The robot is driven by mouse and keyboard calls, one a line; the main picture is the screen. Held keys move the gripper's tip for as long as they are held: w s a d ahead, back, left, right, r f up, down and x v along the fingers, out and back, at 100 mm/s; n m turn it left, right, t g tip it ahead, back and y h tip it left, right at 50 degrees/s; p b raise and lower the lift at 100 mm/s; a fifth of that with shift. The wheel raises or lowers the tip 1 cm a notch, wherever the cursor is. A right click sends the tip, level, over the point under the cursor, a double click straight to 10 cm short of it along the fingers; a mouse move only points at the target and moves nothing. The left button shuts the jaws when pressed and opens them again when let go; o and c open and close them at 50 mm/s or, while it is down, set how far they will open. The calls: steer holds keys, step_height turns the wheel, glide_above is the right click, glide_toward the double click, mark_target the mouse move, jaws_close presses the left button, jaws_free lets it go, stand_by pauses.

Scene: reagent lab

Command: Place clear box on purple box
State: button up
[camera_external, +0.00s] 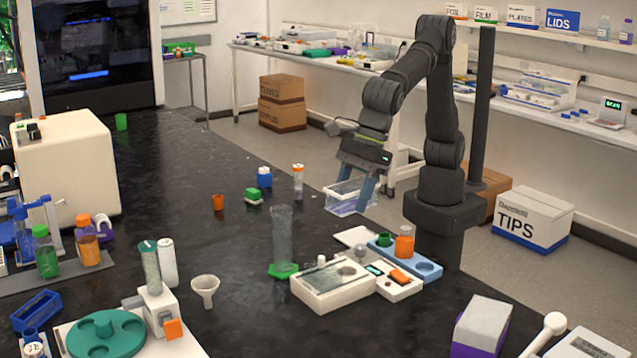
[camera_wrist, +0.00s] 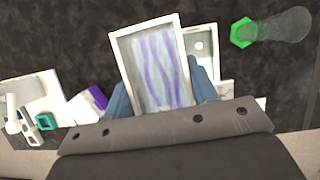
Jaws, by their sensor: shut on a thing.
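The clear box (camera_external: 345,204) is a see-through, open-looking box with a pale rim. My gripper (camera_external: 356,193) points down and is shut on it, with one blue finger at either side. The box is held up near the bench's right edge. In the wrist view the clear box (camera_wrist: 157,68) shows purple wavy streaks inside its white rim, between my fingers (camera_wrist: 162,88). The purple box (camera_external: 480,334), with a pale grey top and purple lower side, stands at the bottom right, well apart from my gripper. It also shows in the wrist view (camera_wrist: 96,97), left of my gripper.
A white balance-like device (camera_external: 335,288) and a blue rack (camera_external: 425,268) with an orange-capped bottle (camera_external: 404,243) stand between. A tall clear cylinder (camera_external: 282,238) on a green base rises beside them. A white handled item (camera_external: 548,332) is right of the purple box.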

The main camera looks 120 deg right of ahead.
steer(key=s+a+n+y, duration=0.1)
steer(key=s+a+n, duration=0.3)
steer(key=s+a, duration=0.95)
glide_above(481, 306)
steer(key=s, duration=0.1)
steer(key=f, duration=0.8)
steer(key=d+f, duration=0.1)
steer(key=f, duration=0.3)
steer(key=shift+s+a+f, duration=0.15)
steer(key=shift+a+f, duration=0.1)
steer(key=shift+a, duration=0.05)
steer(key=shift+f, duration=1.85)
steer(key=shift+f, duration=0.2)
steer(key=o, duration=1)
steer(key=shift+o, duration=0.2)
steer(key=v, duration=1.2)
steer(key=shift+w+d+r, duration=0.2)
steer(key=shift+w+r, duration=0.05)
